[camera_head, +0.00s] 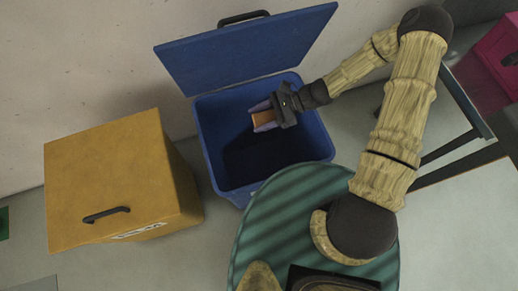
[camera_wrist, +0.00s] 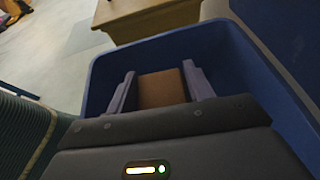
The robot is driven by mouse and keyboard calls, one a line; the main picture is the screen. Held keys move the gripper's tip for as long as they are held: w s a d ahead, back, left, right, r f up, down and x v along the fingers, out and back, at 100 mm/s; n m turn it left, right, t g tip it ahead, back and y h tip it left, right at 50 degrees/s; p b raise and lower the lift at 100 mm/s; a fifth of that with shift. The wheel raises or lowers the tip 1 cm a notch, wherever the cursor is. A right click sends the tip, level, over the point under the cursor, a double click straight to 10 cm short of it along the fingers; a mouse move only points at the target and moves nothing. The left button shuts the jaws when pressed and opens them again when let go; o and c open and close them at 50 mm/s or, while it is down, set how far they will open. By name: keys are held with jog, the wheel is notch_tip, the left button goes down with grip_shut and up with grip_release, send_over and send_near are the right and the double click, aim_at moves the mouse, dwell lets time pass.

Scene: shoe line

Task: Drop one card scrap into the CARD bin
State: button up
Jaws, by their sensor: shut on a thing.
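My gripper (camera_head: 262,116) is shut on an orange-brown card scrap (camera_head: 265,121), which sits between its two pale fingers. In the wrist view the card scrap (camera_wrist: 160,90) shows flat and brown between the fingers. The gripper and scrap are over the mouth of the open blue bin (camera_head: 208,160), nearer its back right; I cannot tell exactly how deep they are. The bin's blue lid (camera_head: 245,50) stands raised at the back. The blue bin's rim also shows around the gripper in the wrist view (camera_wrist: 98,80). I see no readable label on this bin, and its dark floor looks empty.
A yellow bin (camera_head: 105,175) with a closed lid and dark handle stands left of the blue bin; its label is mostly unreadable. A dark-framed stand (camera_head: 465,100) and a pink container (camera_head: 497,50) are at the right. A plain wall is behind.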

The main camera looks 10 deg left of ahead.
notch_tip(320, 180, down, 6)
jog(key=b, duration=0.5)
jog(key=shift+b, duration=0.35)
jog(key=o, duration=1)
jog(key=shift+o, duration=0.2)
jog(key=p+v, duration=0.1)
jog(key=v, duration=1.6)
jog(key=shift+d+p, duration=0.3)
jog(key=shift+p, duration=0.05)
jog(key=shift+w+r, duration=0.1)
